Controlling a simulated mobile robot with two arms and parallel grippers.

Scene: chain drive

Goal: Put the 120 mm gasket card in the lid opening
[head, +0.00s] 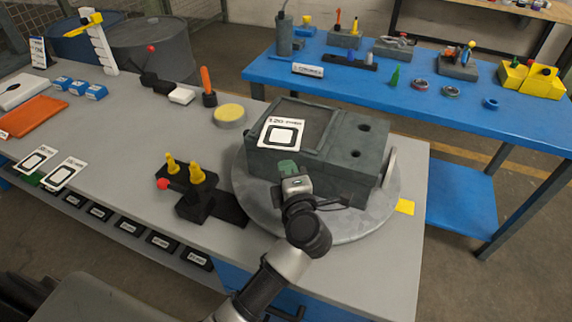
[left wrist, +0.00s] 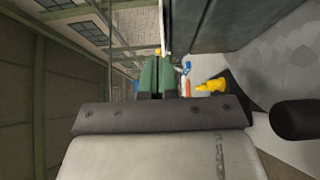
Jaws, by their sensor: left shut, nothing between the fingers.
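The gasket card (head: 282,134), white with a black rounded-square outline and a "120"-like label, lies on top of the dark grey box (head: 350,150). It overlaps the near-left part of the recessed lid opening (head: 312,112); I cannot tell whether it lies flat in it or over its rim. My left gripper (head: 287,168), with green fingertips, is at the box's near side, just below the card, and holds nothing. In the left wrist view its green fingers (left wrist: 156,78) are together beside the dark box wall (left wrist: 225,22). My right gripper is out of view.
The box stands on a round grey turntable (head: 385,208). A black fixture with yellow pegs (head: 190,177) is to its left. Two other gasket cards (head: 33,160) (head: 65,172) lie at the table's left. A blue table (head: 430,98) with parts stands behind.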

